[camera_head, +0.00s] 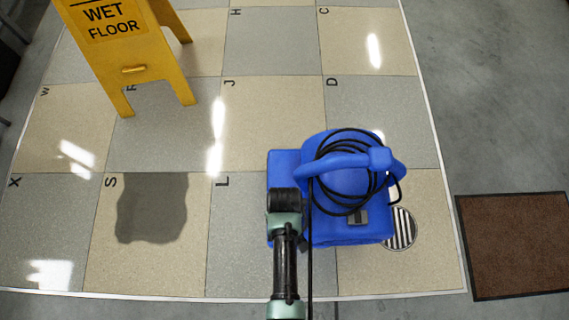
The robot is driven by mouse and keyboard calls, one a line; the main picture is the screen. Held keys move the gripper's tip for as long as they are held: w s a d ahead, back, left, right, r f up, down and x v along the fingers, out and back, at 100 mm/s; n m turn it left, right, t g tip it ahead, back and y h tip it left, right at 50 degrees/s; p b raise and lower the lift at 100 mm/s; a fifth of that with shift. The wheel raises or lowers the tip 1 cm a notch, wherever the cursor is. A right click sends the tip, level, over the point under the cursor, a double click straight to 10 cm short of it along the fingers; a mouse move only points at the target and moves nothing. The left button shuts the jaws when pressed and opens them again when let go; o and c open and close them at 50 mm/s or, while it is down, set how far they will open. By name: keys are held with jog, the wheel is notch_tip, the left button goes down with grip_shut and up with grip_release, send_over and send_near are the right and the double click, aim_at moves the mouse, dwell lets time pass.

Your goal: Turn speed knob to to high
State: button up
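A blue floor blower (318,226) stands on the tiled floor right of centre. Its blue handle (345,165) is on top, with a black cable coiled around it. A small grey panel (357,217) shows on its near side, but I cannot make out a speed knob or its setting. My arm reaches up from the bottom edge and overlaps the blower's left side in the picture. My gripper's fingers do not show, so whether they touch anything is hidden.
A yellow wet floor sign (135,50) stands at upper left. A dark wet patch (152,208) lies on the tiles left of the blower. A round striped drain (400,229) is at its right. A brown mat (515,245) lies at far right. The tiles between sign and blower are clear.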

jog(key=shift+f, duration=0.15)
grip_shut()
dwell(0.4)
